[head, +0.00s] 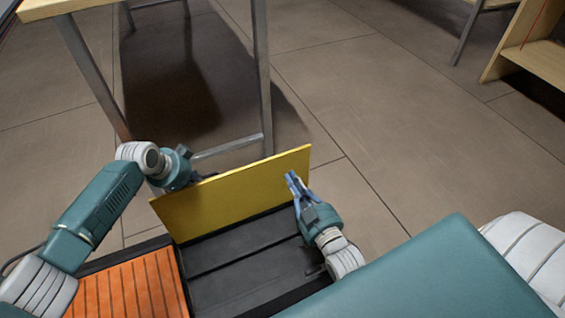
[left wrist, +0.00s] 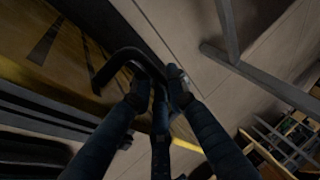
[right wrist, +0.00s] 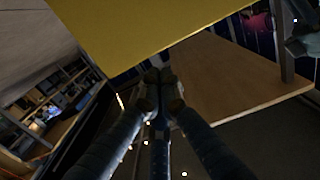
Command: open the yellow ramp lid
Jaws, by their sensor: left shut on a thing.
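The yellow ramp lid (head: 232,192) stands up on edge at the far side of a dark ribbed bed (head: 245,250) in the head view. My left gripper (head: 192,174) is behind the lid's upper left part, its fingers partly hidden. In the left wrist view, my left gripper (left wrist: 157,92) is shut on a black curved handle (left wrist: 122,60) on the lid's yellow face (left wrist: 60,50). My right gripper (head: 292,180) is in front of the lid's right end. In the right wrist view, its fingertips (right wrist: 158,80) are together with nothing visible between them, below the yellow lid (right wrist: 140,25).
An orange slatted panel (head: 130,285) lies left of the bed. A wooden table (head: 70,6) with metal legs (head: 262,80) stands beyond the lid. A wooden shelf (head: 540,60) is at the far right. The tiled floor (head: 400,110) right of the lid is clear.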

